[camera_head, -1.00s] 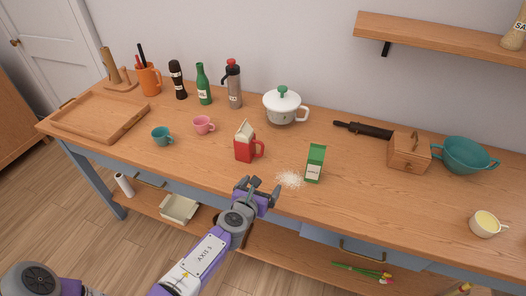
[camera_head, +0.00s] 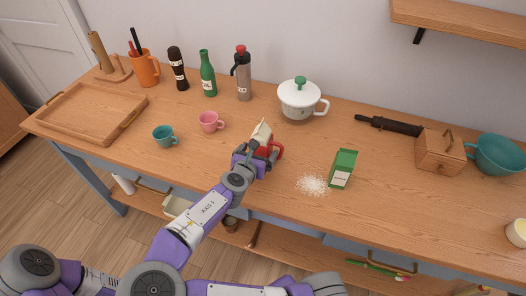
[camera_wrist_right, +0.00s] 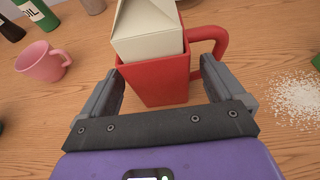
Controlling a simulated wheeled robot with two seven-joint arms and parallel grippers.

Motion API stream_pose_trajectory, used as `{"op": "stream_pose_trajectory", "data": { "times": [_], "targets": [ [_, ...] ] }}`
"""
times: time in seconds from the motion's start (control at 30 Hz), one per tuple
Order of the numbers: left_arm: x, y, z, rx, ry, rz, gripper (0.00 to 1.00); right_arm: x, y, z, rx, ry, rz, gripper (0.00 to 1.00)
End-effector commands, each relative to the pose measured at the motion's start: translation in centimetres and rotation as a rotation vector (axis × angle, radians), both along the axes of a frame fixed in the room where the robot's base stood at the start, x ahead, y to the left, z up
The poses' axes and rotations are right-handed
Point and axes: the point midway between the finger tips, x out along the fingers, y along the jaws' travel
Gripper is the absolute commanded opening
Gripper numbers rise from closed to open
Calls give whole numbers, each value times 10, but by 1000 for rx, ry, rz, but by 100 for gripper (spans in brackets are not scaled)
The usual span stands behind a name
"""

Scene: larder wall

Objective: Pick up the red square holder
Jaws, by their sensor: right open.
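The red square holder (camera_wrist_right: 159,82) has a handle on its right side and holds a cream carton (camera_wrist_right: 147,30) in the right wrist view. In the head view the holder (camera_head: 276,151) is partly hidden behind my right gripper (camera_head: 257,153), and the carton (camera_head: 261,133) shows above it. My right gripper (camera_wrist_right: 160,90) is open, with one finger on each side of the holder's near part. I cannot tell whether the fingers touch it. My left gripper is not in view.
A pink cup (camera_head: 210,121) stands left of the holder. A green box (camera_head: 342,169) and spilled white grains (camera_head: 312,185) lie to its right. A white lidded pot (camera_head: 298,101) stands behind. A teal cup (camera_head: 165,136) is further left.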

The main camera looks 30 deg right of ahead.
Motion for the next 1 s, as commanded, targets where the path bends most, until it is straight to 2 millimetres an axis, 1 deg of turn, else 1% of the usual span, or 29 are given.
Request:
{"op": "stream_pose_trajectory", "data": {
  "times": [0.03, 0.2, 0.43, 0.47, 0.8, 0.83, 1.0],
  "targets": [
    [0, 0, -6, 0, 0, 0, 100, 6, -6, -7, 2, -1, -3, 96],
    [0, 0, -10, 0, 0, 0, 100, 15, -17, -11, 0, 1, -2, 96],
    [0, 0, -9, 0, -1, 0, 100, 16, -18, -10, 0, 0, -1, 96],
    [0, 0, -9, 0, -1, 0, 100, 16, -18, -10, 0, 0, 0, 94],
    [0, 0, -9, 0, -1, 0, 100, 16, -17, -10, 0, 0, -1, 42],
    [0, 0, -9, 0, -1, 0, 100, 16, -17, -9, 0, -1, 0, 39],
    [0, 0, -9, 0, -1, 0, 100, 16, -17, -9, 0, -1, 0, 39]
  ]
}}
